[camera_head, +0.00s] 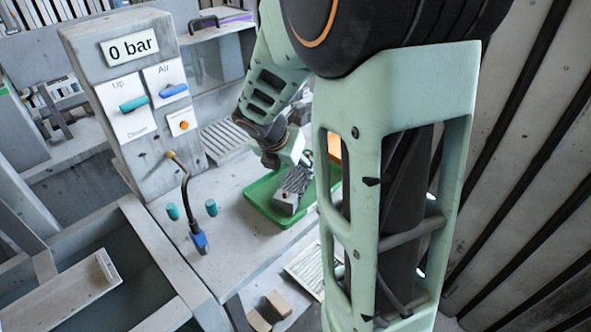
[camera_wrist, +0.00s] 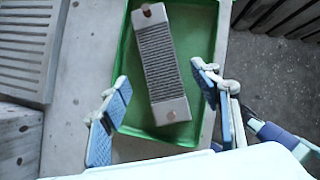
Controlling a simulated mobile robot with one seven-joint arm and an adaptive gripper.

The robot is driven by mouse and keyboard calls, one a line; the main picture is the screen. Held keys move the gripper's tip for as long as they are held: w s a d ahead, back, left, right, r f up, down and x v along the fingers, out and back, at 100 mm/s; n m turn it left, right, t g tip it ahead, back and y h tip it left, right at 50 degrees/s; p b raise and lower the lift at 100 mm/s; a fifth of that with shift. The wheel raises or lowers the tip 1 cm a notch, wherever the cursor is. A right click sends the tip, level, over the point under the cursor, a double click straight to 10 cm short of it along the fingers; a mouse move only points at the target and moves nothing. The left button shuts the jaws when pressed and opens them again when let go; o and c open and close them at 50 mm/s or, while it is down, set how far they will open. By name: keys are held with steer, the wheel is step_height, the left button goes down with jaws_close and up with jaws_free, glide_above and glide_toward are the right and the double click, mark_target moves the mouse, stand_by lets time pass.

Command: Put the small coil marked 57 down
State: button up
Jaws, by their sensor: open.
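A grey ribbed coil (camera_wrist: 163,62) with a small hole at each end lies slightly tilted in a green tray (camera_wrist: 126,70) in the wrist view. No number can be read on it. It also shows in the head view (camera_head: 291,190), inside the green tray (camera_head: 262,206) and partly under my wrist. My gripper (camera_wrist: 160,90) is open, with one blue-padded finger on each side of the coil's near part. A gap shows between each finger and the coil, so it is not gripped. My arm hides part of the tray in the head view.
A grey panel (camera_head: 88,62) with a "0 bar" display and two switches stands left of the tray. A bent hose (camera_head: 183,180) and teal knobs (camera_head: 211,208) stand on the bench between them. A slotted grey plate (camera_wrist: 30,50) lies left of the tray.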

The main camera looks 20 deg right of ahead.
steer(key=shift+p+v, duration=0.3)
steer(key=shift+v, duration=1.75)
